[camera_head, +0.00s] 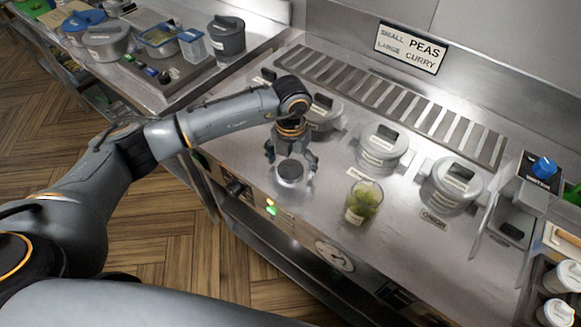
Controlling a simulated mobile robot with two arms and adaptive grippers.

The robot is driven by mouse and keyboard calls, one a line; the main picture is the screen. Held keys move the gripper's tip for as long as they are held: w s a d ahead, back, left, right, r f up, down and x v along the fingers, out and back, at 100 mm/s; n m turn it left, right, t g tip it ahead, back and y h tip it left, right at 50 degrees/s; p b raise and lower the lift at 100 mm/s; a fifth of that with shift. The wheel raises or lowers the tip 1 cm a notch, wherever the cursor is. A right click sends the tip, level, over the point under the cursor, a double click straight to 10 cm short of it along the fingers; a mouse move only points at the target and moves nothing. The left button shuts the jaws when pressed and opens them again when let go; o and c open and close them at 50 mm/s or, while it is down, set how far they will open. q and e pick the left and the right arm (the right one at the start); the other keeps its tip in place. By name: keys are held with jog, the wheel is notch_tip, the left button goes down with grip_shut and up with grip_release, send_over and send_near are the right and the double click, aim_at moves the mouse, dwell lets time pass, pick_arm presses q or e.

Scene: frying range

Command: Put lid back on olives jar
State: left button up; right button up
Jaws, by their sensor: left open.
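An open, clear jar (363,204) with green contents, which look like olives, stands upright near the front of the steel counter. A label on its front is too small to read. A small round grey lid-like piece with a pale rim (290,173) sits on the counter to the left of the jar. My left gripper (291,158) points down, open, with its fingers spread just above and around that piece. I cannot tell whether the fingers touch it. My right gripper is out of view.
Lidded grey tubs (382,147) stand in a row behind the jar, with another tub (450,184) to its right. A slotted vent (400,98) lies behind them. A side counter (160,85) at upper left holds containers. Bare counter lies between the jar and the lid-like piece.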

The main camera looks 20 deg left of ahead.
pick_arm(q)
jog(key=shift+c, duration=0.2)
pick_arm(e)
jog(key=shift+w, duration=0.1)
pick_arm(q)
jog(key=c, duration=0.9)
jog(key=shift+o, duration=0.2)
jog(key=shift+r, duration=0.1)
jog(key=shift+r, duration=0.5)
jog(key=s+d+r+b, duration=0.4)
jog(key=s+r+b, duration=0.1)
jog(key=s+r, duration=0.7)
jog(key=shift+s+d, duration=0.15)
jog(key=shift+s, duration=0.55)
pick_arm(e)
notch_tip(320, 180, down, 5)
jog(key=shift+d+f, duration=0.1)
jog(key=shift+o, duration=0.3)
